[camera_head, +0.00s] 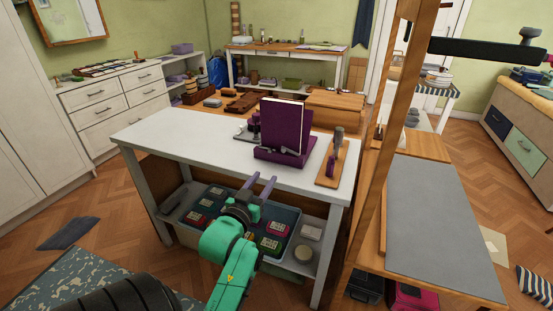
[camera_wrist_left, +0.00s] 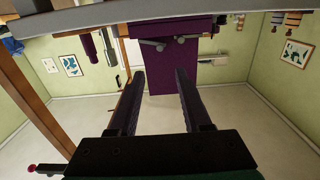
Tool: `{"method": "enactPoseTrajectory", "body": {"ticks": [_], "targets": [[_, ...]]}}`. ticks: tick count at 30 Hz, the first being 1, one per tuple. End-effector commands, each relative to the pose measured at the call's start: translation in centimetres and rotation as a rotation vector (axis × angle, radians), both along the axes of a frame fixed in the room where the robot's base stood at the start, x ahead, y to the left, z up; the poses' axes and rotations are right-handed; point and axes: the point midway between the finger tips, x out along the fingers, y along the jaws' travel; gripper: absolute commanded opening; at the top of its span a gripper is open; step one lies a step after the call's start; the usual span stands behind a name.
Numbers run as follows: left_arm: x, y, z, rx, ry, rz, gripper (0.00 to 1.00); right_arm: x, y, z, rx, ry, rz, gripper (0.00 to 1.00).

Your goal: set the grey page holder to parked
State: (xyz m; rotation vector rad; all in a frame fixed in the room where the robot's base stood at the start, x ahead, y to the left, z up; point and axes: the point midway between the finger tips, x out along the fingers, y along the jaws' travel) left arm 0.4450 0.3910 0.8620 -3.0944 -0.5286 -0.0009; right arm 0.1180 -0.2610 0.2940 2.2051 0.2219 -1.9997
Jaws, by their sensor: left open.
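A purple stand (camera_head: 281,126) with a white-edged book or block stands upright on the white worktable. In the left wrist view, which is upside down, its purple panel (camera_wrist_left: 172,78) is beyond my fingers, and small grey levers (camera_wrist_left: 186,38) show by its base. They may be the grey page holder, but its setting is too small to tell. My left gripper (camera_head: 261,180) is open and empty at the table's front edge, short of the stand. Its two dark fingers (camera_wrist_left: 160,75) are apart in the wrist view, not touching the panel. My right gripper is not in view.
A bin (camera_head: 282,218) of boxed items is on the shelf below. A wooden post (camera_head: 385,130) rises at the right.

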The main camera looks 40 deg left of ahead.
Motion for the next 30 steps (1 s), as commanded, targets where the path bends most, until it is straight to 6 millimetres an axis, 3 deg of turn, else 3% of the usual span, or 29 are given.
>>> {"method": "enactPoseTrajectory", "body": {"ticks": [5,15,19,26,28,30], "targets": [[3.8,1.2,0.3,0.001,-0.004,-0.003,0.49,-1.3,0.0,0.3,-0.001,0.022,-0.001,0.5],[11.7,4.0,0.1,0.001,-0.001,-0.002,0.49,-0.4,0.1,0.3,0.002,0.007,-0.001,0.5],[12.9,4.4,0.0,-0.001,0.001,-0.003,0.49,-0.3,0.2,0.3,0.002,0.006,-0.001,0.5],[13.1,4.5,0.0,-0.001,0.002,-0.003,0.49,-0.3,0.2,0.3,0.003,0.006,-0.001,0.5],[13.0,4.4,0.0,-0.001,0.002,-0.003,0.3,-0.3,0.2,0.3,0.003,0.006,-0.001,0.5],[13.0,4.4,0.0,-0.001,0.002,-0.003,0.03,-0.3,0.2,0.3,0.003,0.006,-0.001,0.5]]}}
